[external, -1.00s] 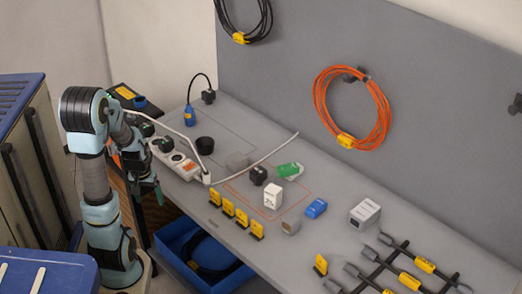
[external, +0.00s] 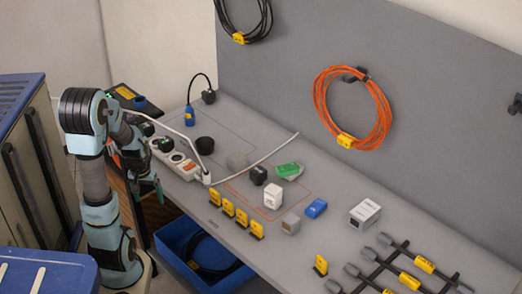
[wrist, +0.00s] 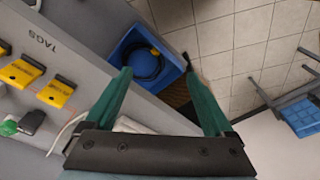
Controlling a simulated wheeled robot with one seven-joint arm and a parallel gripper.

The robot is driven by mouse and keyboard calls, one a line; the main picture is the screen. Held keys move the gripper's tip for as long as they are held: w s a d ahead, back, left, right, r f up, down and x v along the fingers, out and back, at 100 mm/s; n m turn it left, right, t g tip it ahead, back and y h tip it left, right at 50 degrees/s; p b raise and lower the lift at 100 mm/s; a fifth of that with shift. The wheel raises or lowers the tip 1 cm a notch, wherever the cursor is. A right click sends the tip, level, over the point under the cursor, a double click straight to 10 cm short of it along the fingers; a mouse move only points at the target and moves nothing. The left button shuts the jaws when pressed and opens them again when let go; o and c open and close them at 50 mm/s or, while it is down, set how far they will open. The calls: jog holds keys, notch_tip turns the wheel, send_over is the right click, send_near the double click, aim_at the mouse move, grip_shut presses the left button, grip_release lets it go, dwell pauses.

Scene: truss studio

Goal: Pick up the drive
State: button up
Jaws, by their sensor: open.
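No thing is clearly labelled as the drive, and I cannot tell which it is. Small candidates on the grey bench in the external view are a blue block (external: 316,208) and a green piece (external: 289,170) with a pale part. My gripper (external: 157,190) hangs beside the bench's left front edge, well apart from both. In the wrist view my gripper (wrist: 158,74) has its two green fingers spread with nothing between them. Below them show the floor and the blue bin.
A power strip (external: 174,158) with a white cable lies at the bench's left. A black adapter (external: 258,176), white box (external: 273,195) and grey-white box (external: 365,213) stand on the bench. Yellow tags (external: 228,208) line the front edge. A blue bin (external: 236,277) is below.

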aim_at(280, 169)
notch_tip(280, 169, up, 12)
jog(key=w+d+f+m+t+h, duration=0.1)
jog(key=w+d+m+t, duration=0.2)
jog(key=w+d, duration=0.45)
jog(key=w+d+f+m+t+h, duration=0.1)
jog(key=w+d+m+t, duration=0.2)
jog(key=w, duration=0.8)
jog(key=s+d+r+m+g+h+b, duration=0.15)
jog(key=d+m+h, duration=0.65)
jog(key=d, duration=1.7)
notch_tip(280, 169, down, 12)
jog(key=shift+s+d+f+n+g+h, duration=0.1)
jog(key=shift+n+g+h, duration=0.2)
jog(key=shift+n+h, duration=0.2)
jog(key=shift+s+f+n+g+h, duration=0.1)
jog(key=shift+n+g+h, duration=0.15)
jog(key=shift+n+h, duration=0.25)
jog(key=shift+f+x, duration=0.2)
jog(key=shift+x, duration=0.75)
jog(key=shift+p+x, duration=0.65)
jog(key=shift+x, duration=2.25)
grip_shut()
